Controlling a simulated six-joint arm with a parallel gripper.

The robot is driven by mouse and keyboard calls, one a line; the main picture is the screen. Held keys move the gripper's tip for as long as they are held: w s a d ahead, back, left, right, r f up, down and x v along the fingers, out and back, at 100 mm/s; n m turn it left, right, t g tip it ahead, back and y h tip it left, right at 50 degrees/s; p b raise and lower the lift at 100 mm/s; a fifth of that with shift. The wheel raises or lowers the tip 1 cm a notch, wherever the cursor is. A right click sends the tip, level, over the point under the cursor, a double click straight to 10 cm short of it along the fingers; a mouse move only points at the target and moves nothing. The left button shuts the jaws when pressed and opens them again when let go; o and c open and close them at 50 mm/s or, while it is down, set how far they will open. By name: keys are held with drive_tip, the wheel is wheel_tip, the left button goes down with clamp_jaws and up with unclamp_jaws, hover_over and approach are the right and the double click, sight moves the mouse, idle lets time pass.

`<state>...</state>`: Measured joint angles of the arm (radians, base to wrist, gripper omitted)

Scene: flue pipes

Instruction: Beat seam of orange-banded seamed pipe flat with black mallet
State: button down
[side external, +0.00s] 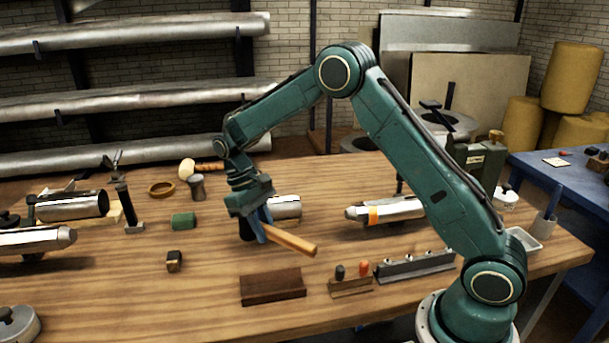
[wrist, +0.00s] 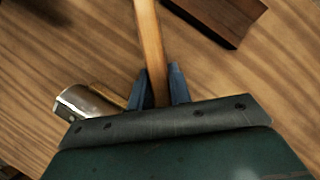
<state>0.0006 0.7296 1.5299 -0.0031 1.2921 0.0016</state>
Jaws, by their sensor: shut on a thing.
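My gripper (side external: 262,226) is shut on the wooden handle (side external: 293,242) of a mallet, above the middle of the table. A black part (side external: 246,230), seemingly the mallet's head, shows just left of the fingers. In the wrist view the handle (wrist: 150,35) runs up between the blue fingers (wrist: 158,88); the head is hidden there. The orange-banded pipe (side external: 401,208) lies to the right of my gripper, apart from it, with its orange band (side external: 373,215) near its left end. My arm partly covers its right end. I cannot make out its seam.
A short metal cylinder (side external: 287,207) is right behind my gripper. A dark wood block (side external: 272,287), a small rack (side external: 351,287) and a grey rail (side external: 415,266) stand in front. A green block (side external: 184,221) and a pale-headed mallet (side external: 187,169) are left. Pipes on supports fill the far left.

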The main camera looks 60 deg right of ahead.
drive_tip(key=shift+r, duration=0.15)
idle(0.3)
drive_tip(key=shift+w+r+n+h, duration=0.15)
drive_tip(key=shift+r+n+h, duration=0.35)
drive_tip(key=shift+n, duration=0.5)
drive_tip(key=shift+d+r+n, duration=0.5)
drive_tip(key=shift+r+n, duration=0.2)
drive_tip(key=shift+r, duration=0.15)
drive_tip(key=s+d+r+m, duration=0.2)
drive_tip(key=s+d+r, duration=0.2)
drive_tip(key=s+d, duration=0.3)
drive_tip(key=s+d+r+m, duration=0.1)
drive_tip(key=s+d+r, duration=0.4)
drive_tip(key=d, duration=0.4)
drive_tip(key=s+d+r+m+y, duration=0.1)
drive_tip(key=s+d+r+m, duration=0.1)
drive_tip(key=s, duration=0.7)
drive_tip(key=s+d+r+m+y, duration=0.2)
drive_tip(key=s+d+r+m, duration=0.1)
drive_tip(key=s, duration=0.6)
drive_tip(key=shift+s+r+m+t, duration=0.2)
drive_tip(key=shift+s+m+t, duration=0.1)
drive_tip(key=shift+m, duration=0.4)
drive_tip(key=shift+d+f, duration=0.1)
drive_tip(key=shift+f, duration=0.05)
